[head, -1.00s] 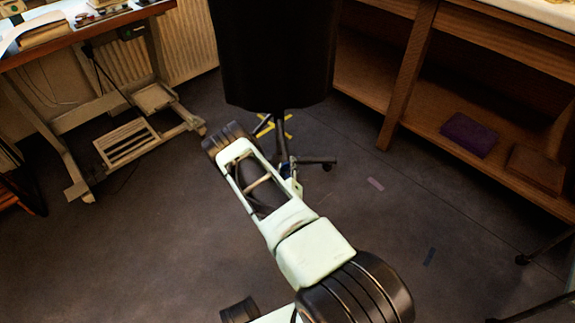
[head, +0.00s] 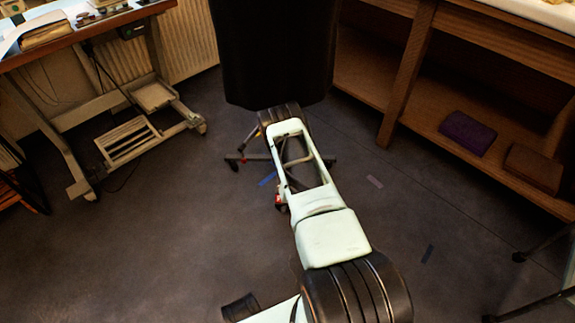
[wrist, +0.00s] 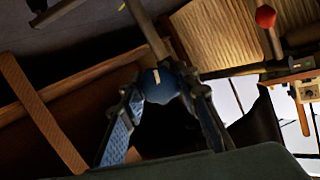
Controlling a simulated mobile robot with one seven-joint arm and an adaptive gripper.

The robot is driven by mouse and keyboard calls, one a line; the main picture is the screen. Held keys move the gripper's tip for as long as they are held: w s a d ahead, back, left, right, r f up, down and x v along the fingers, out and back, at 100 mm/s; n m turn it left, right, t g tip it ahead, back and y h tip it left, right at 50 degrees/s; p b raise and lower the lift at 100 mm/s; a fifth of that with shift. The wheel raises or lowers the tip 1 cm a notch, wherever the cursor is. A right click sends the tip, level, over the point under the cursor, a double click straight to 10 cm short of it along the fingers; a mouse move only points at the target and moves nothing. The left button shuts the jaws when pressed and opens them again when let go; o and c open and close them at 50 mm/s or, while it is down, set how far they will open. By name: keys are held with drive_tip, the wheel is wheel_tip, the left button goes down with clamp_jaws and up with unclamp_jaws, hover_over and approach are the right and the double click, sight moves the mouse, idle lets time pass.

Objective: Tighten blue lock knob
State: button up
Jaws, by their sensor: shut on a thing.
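A blue lock knob (wrist: 160,86) with a pale mark sits at the end of a brownish pole in the wrist view. My gripper (wrist: 160,97) has its two blue-padded fingers on either side of the knob, shut on it. In the head view my arm reaches to the black dress form (head: 272,55) and covers its pole. The knob and the fingertips cannot be made out there.
Legs of a wheeled stand (head: 240,157) show beside my arm below the form. A wooden shelf unit (head: 400,75) with a purple box (head: 467,133) stands at right. A worktable (head: 90,28) stands at left. Open floor lies between.

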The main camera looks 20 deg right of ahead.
drive_tip(key=m+y, duration=0.1)
drive_tip(key=m, duration=0.2)
drive_tip(key=shift+d+t+b, duration=0.15)
drive_tip(key=shift+t+b, duration=0.15)
drive_tip(key=shift+b, duration=0.05)
drive_tip(key=m+b, duration=0.1)
drive_tip(key=m, duration=0.2)
drive_tip(key=shift+t+y, duration=0.4)
drive_tip(key=m+b, duration=0.2)
drive_tip(key=m, duration=0.1)
drive_tip(key=shift+t, duration=0.4)
drive_tip(key=shift+m+t+y, duration=0.3)
drive_tip(key=shift+m+t, duration=0.1)
drive_tip(key=shift+m, duration=1.1)
drive_tip(key=o, duration=1.1)
drive_tip(key=shift+a, duration=0.2)
